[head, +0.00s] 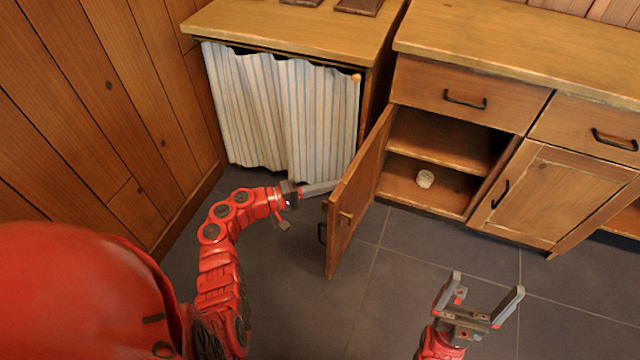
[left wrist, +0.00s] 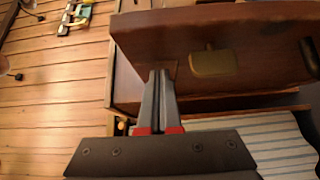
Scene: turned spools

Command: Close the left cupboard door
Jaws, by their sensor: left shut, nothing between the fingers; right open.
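The left cupboard door (head: 358,190) stands wide open, swung out from the cabinet into the room. Its black handle (head: 322,233) is on the left side, and a small wooden block sits on the face turned right. My left gripper (head: 334,185) is shut and empty, its tips at the door's left face; I cannot tell whether they touch. In the left wrist view the shut fingers (left wrist: 160,75) point at a brown wooden panel (left wrist: 150,35), which appears to be the door. My right gripper (head: 484,290) is open and empty above the floor at lower right.
The open compartment has a shelf and a small pale roll (head: 425,179). The right cupboard door (head: 548,195) is beside it, under drawers (head: 465,95). A striped curtain (head: 280,110) hangs left of the open door. Tiled floor (head: 400,290) is clear in front.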

